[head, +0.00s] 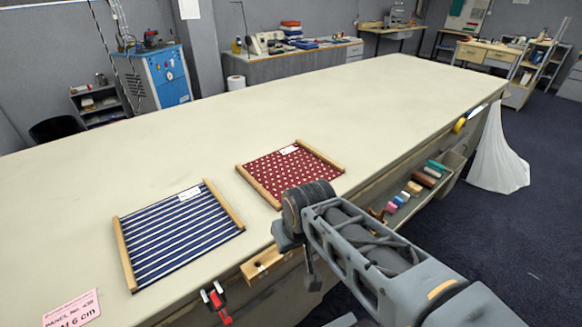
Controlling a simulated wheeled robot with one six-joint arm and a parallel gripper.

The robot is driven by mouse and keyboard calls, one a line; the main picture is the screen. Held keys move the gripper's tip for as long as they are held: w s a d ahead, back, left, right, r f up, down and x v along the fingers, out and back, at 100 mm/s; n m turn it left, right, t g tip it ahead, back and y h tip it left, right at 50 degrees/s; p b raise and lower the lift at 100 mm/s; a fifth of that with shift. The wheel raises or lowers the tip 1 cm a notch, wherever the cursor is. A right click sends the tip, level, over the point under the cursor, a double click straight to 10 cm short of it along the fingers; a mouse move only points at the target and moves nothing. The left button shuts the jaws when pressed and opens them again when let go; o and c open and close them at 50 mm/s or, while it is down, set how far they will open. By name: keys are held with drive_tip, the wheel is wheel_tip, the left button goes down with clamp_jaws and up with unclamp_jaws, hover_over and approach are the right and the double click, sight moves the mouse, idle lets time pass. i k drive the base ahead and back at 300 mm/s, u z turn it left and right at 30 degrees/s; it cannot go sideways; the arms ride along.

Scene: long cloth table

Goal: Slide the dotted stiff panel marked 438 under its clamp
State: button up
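The dotted panel (275,177) is dark red with white dots. It lies flat on the table, with a wooden bar along its left and right sides and a small white label at its far edge, too small to read. My gripper (301,262) is in front of the panel's near right side, by the table's front edge, pointing down. Its fingers are partly hidden by my wrist, so their opening is unclear.
A blue and white striped panel (178,232) with wooden bars lies left of the dotted one. A pink card (72,309) at the near left reads "PANEL No. 438" and "6 cm". The cloth table (375,100) is bare beyond the panels. Spools (412,187) sit on a shelf below its edge.

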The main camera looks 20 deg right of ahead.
sight(297, 164)
drive_tip(key=u, duration=0.1)
drive_tip(key=k, duration=0.95)
drive_tip(key=z, duration=0.85)
drive_tip(key=i, duration=0.9)
drive_tip(key=u, duration=0.75)
drive_tip(key=i, duration=0.55)
drive_tip(key=u, duration=0.5)
